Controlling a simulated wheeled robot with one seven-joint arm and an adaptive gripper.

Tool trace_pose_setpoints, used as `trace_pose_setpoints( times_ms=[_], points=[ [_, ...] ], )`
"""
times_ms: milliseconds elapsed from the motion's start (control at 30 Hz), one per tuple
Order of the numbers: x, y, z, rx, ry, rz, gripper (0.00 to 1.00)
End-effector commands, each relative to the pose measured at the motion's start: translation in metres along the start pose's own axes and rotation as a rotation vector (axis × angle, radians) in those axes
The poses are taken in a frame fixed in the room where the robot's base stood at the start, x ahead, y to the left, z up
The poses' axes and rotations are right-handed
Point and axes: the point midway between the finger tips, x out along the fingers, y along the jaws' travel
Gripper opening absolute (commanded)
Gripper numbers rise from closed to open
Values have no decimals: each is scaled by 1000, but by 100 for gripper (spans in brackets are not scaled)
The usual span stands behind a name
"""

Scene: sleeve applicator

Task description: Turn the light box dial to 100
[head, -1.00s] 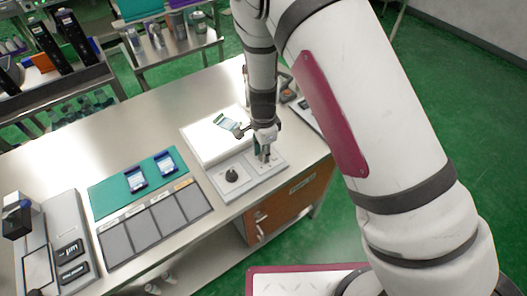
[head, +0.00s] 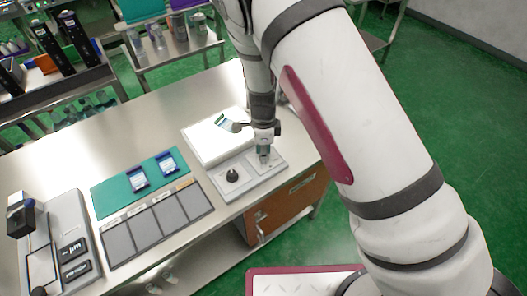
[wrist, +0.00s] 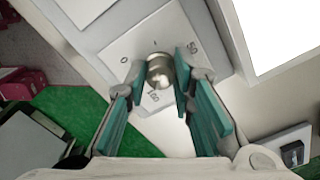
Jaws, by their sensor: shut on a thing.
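The light box (head: 203,147) is a bright white panel on the steel table, with a small printed item on it. On the grey control plate (head: 246,190) in front of it, my gripper (head: 263,157) points down over the right-hand dial. In the wrist view, my teal fingers (wrist: 182,88) are shut on the sides of a rounded silver dial (wrist: 160,71). The label 0 is left of the dial, 50 right of it, and 100 below it between the fingers. I cannot make out a pointer on the dial. My gripper mostly hides the dial in the head view.
A black knob (head: 232,175) stands on the same plate, left of my gripper. Further left are a teal mat (head: 112,193) with two small cards and a row of grey pads (head: 145,229). A device (head: 69,225) with black labels stands at the far left.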

Motion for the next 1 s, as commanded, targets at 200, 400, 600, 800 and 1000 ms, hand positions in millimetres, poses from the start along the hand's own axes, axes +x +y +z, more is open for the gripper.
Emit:
trace_pose_setpoints(
  times_ms=[200, 400, 600, 800, 1000],
  points=[
    [0, 0, 0, 1, 0, -1, 32],
    [0, 0, 0, 0, 0, -1, 43],
    [-2, 0, 0, -1, 0, -1, 43],
    [-27, -1, 1, -3, -2, -4, 43],
    [-68, -1, 1, -3, -2, -5, 43]
  ],
)
